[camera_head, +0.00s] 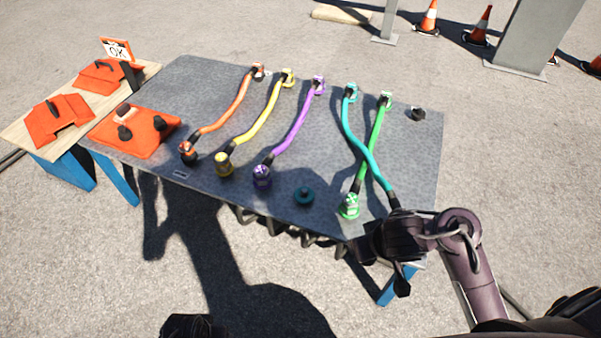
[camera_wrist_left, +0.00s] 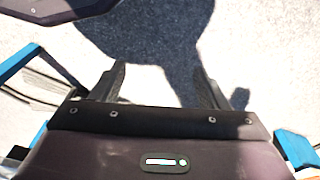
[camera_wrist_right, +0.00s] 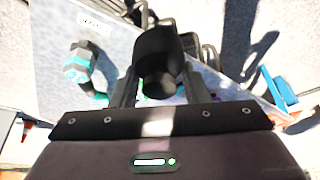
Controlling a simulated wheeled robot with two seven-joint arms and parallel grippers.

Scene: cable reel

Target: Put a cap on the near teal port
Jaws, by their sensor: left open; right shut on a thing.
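The near teal port (camera_head: 304,196) is a bare teal ring on the front part of the grey table (camera_head: 235,110), with no cable in it. Several black knob-like pieces, perhaps caps (camera_head: 160,122), stand on an orange case (camera_head: 138,145) at the left. My left gripper (camera_wrist_left: 160,85) is open and empty over bare ground.
Orange, yellow, purple and green cables (camera_head: 375,150) lie plugged in across the table. A small dark piece (camera_head: 417,114) sits at the far right. A wooden side table (camera_head: 25,135) holds orange pieces. Black cables hang below the front edge (camera_head: 290,235).

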